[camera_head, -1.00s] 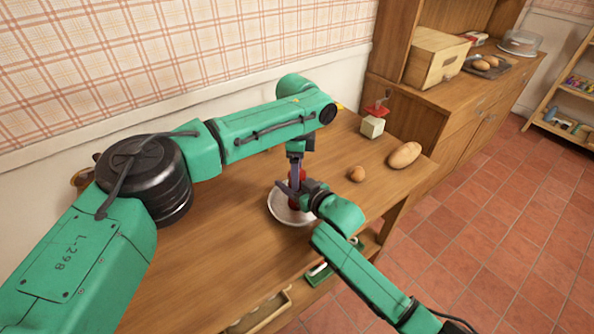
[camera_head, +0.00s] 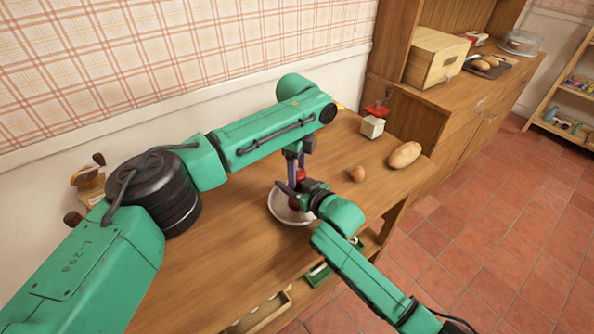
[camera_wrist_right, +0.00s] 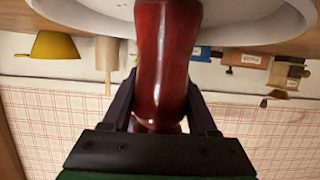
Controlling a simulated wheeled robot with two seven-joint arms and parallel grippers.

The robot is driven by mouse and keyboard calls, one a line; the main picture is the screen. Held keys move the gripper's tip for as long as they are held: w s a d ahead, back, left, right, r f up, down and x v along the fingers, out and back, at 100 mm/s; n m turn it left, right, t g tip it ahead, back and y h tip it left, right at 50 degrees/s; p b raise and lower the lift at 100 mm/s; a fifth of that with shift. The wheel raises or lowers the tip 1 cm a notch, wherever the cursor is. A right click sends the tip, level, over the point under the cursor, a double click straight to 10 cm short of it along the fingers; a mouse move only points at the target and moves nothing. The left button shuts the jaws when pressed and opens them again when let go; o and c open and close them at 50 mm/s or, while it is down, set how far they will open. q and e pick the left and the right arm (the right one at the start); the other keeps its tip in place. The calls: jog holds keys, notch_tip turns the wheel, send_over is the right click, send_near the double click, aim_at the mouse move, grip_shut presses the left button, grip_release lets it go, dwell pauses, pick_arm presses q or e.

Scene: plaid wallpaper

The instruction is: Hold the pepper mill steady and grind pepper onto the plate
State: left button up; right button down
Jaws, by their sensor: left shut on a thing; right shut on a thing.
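The red, glossy pepper mill (camera_head: 293,203) stands upright over the white plate (camera_head: 281,214) on the wooden table. My left gripper (camera_head: 299,168) comes from above and is shut on the mill's top. My right gripper (camera_head: 292,187) comes from the lower right and is shut on the mill's body. In the right wrist view the mill (camera_wrist_right: 164,55) fills the middle between the two dark fingers, with the plate (camera_wrist_right: 245,22) at the top edge. The arms and grippers hide much of the mill. I cannot make out any ground pepper on the plate.
A small brown egg-like thing (camera_head: 357,174) and a larger tan loaf (camera_head: 404,155) lie right of the plate. A red-topped, pale box-like grinder (camera_head: 373,122) stands behind them. A brown-knobbed thing (camera_head: 90,182) is partly behind my left arm. The table's right side has free room.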

pick_arm(q)
jog(key=m, duration=0.5)
jog(key=shift+m, duration=0.4)
dwell(0.3)
jog(key=o, duration=1.1)
jog(key=shift+r, duration=0.1)
notch_tip(320, 180, up, 12)
